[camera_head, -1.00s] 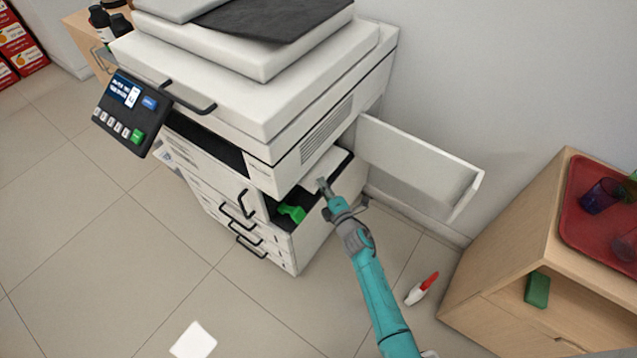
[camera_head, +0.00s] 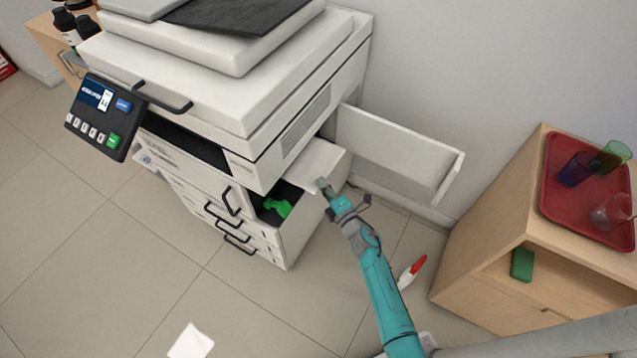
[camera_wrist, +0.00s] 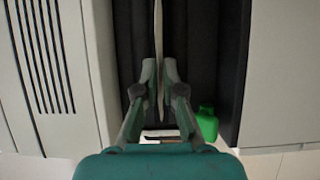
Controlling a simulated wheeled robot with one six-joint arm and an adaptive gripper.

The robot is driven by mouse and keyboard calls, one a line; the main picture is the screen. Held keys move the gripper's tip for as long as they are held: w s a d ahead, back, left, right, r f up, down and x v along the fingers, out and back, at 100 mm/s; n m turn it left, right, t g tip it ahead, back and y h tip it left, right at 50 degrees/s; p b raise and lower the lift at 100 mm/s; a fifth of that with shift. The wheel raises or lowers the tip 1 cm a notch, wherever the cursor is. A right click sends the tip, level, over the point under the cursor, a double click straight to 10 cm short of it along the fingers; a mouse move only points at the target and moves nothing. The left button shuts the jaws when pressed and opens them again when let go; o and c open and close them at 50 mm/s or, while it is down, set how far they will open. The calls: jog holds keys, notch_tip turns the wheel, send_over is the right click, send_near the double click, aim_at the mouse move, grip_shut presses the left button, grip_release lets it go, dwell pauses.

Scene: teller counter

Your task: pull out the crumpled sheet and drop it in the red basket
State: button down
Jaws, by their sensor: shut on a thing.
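The white sheet (camera_head: 318,162) sticks out of the open side of the copier (camera_head: 190,85), partly hidden under the upper body. In the wrist view, the sheet (camera_wrist: 158,35) shows edge-on as a thin pale strip. My gripper (camera_head: 323,186) is shut on the sheet's outer edge; in the wrist view the two fingertips (camera_wrist: 159,75) close on it from both sides. The inner part of the sheet is hidden, and its creases are too small to tell. No red basket shows in either view.
The copier's side door (camera_head: 395,155) stands open behind my gripper. A green lever (camera_head: 277,207) sits inside the opening. A wooden cabinet (camera_head: 480,265) at right carries a red tray (camera_head: 590,228) with cups. A red-and-white marker-like object (camera_head: 412,271) and a white paper (camera_head: 190,341) lie on the floor.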

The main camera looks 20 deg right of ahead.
jog(key=shift+s+d, duration=0.8)
jog(key=shift+s, duration=0.3)
jog(key=s+a+r, duration=0.3)
jog(key=s+a, duration=0.6)
jog(key=a, duration=0.4)
jog(key=shift+s, duration=0.2)
dwell(0.4)
